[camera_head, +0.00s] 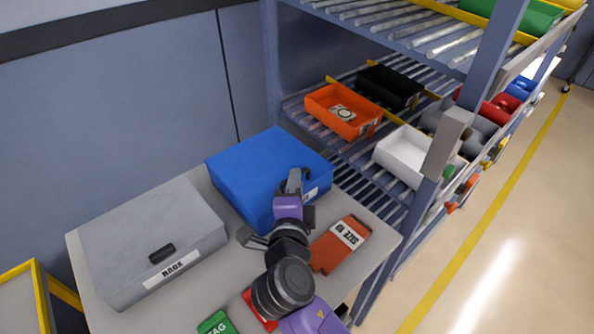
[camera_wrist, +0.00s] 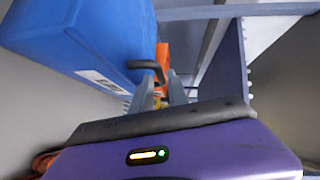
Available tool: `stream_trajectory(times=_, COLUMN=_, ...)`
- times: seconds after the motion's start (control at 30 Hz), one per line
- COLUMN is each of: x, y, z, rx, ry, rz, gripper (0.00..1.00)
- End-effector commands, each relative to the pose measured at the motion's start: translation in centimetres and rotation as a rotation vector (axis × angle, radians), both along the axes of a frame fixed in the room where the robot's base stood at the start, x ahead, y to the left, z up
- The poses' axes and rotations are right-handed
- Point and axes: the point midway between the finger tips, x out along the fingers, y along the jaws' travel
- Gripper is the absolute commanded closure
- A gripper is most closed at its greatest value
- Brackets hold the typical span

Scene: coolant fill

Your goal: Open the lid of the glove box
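A closed blue box (camera_head: 262,160) with a white label on its front stands on the table; its label is too small to read, and I take it for the glove box. In the wrist view, the blue box (camera_wrist: 85,38) fills the upper left, with a dark loop handle (camera_wrist: 146,65) on its front. My gripper (camera_head: 295,180) is in front of that side. In the wrist view my gripper's fingers (camera_wrist: 162,86) stand apart with a gap between them, close to the handle. I cannot tell whether they touch it. In the head view my gripper partly hides the handle.
A grey lidded box (camera_head: 150,235) stands left on the table (camera_head: 205,275). An orange-red packet marked "SIZE 10" (camera_head: 340,243) lies right of my arm. A green tag (camera_head: 215,323) and a red item lie at the front. A shelf rack with bins (camera_head: 345,110) stands behind right.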

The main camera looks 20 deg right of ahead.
Motion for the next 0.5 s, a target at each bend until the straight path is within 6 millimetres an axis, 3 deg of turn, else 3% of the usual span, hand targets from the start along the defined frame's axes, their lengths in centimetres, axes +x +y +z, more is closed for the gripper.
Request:
stream_trajectory(times=0.2, x=2.3, y=-1.2, z=-0.1, rx=-0.001, ry=0.0, rz=-0.001, gripper=0.8)
stream_trajectory(times=0.5, x=2.8, y=-1.5, z=-0.4, rx=0.0, ry=-0.001, rz=0.001, gripper=0.8)
